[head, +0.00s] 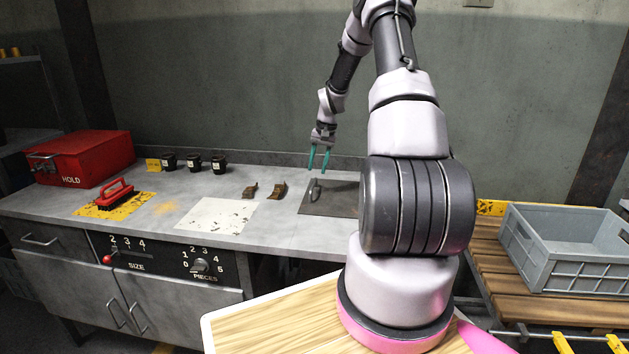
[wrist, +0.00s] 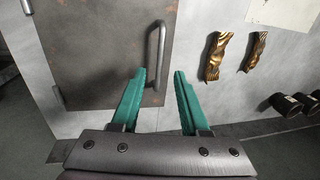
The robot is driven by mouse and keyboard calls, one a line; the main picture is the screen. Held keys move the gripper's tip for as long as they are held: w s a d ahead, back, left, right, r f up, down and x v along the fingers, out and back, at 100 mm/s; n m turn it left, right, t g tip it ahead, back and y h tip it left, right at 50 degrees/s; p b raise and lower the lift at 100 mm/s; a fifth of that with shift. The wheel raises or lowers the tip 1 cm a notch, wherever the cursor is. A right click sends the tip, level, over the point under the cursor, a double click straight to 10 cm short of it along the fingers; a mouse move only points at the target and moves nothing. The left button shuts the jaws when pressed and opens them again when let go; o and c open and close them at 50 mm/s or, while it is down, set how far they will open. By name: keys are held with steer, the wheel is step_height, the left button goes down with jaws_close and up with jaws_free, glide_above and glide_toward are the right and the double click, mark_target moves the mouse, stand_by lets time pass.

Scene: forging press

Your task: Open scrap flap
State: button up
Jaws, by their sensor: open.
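The scrap flap (head: 334,205) is a dark metal plate lying flat and closed in the worktop. Its upright bar handle (head: 315,190) stands near its left edge. My gripper (head: 318,168) is open and empty, pointing down just above the handle. In the wrist view the flap (wrist: 95,60) fills the upper left, and its handle (wrist: 155,50) lies just beyond the fingertips, in line with the gap between them. The fingers (wrist: 160,76) look apart from the handle. My arm hides the flap's right side in the head view.
Two brown forged pieces (head: 277,190) lie left of the flap. Farther left are a pale sheet (head: 215,217), dark cups (head: 194,163), a red brush (head: 116,193) and a red HOLD box (head: 85,158). A grey crate (head: 575,275) stands on slats at right.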

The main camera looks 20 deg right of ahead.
mark_target(313, 184)
steer(key=f, duration=0.4)
steer(key=a+f, duration=0.1)
steer(key=shift+w+f, duration=0.35)
steer(key=shift+f, duration=0.05)
jaws_close()
stand_by(1.0)
